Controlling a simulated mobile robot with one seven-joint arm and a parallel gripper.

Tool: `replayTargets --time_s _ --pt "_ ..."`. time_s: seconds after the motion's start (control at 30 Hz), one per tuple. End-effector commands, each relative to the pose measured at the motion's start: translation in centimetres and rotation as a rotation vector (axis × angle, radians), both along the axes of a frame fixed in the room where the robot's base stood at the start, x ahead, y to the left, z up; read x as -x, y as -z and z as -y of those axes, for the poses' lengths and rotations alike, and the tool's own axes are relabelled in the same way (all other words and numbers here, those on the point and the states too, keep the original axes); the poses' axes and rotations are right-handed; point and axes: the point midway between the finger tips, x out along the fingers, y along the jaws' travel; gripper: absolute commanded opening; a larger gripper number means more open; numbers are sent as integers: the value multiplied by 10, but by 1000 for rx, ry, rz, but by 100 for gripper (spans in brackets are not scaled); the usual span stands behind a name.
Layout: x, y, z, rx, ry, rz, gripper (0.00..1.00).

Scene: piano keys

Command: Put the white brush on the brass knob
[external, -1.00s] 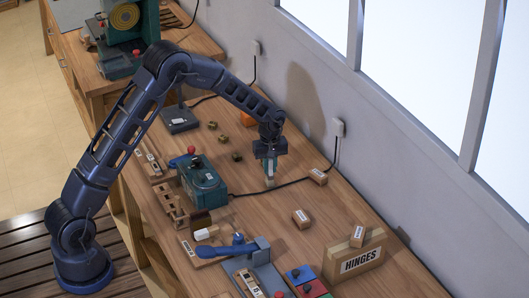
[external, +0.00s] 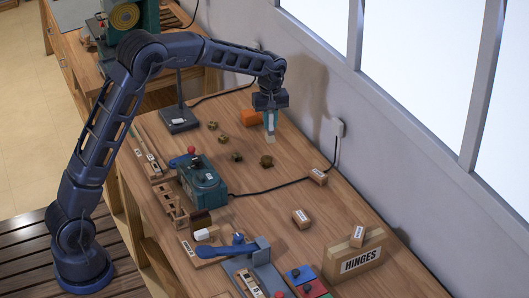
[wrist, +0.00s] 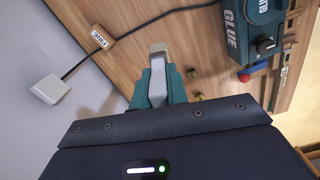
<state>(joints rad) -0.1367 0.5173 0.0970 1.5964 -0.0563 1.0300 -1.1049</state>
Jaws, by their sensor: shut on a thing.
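My gripper (external: 270,124) is shut on the white brush (external: 270,135) and holds it upright, tip down, above the far part of the bench. In the wrist view the brush (wrist: 158,82) sits between my gripper's fingers (wrist: 157,92), its pale tan tip pointing away from me. The wrist view shows small brass pieces, such as this brass knob (wrist: 191,73), right of the brush. I cannot tell which knob the task names.
A dark stand (external: 179,121) and a green glue machine (external: 203,184) are to the left. A black cable (external: 290,184) crosses the bench to a wall socket (external: 338,129). Small cardboard boxes (external: 318,176) and a hinges box (external: 357,256) lie nearer.

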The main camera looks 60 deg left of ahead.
Motion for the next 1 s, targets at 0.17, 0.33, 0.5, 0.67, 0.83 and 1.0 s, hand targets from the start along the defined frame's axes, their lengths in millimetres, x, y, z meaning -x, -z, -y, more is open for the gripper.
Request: replayTargets --time_s 0.17,0.33,0.5,0.67,0.83,1.0 --pt "-12 -15 -24 -1 -51 0 0" --pt "-29 -30 -67 0 -144 1 0" --pt "-38 -39 -94 0 -203 -1 0" --pt "-40 -23 -100 0 -217 -3 0" --pt "-39 14 -99 1 -216 -3 0" --pt "-39 51 -99 1 -216 -4 0"
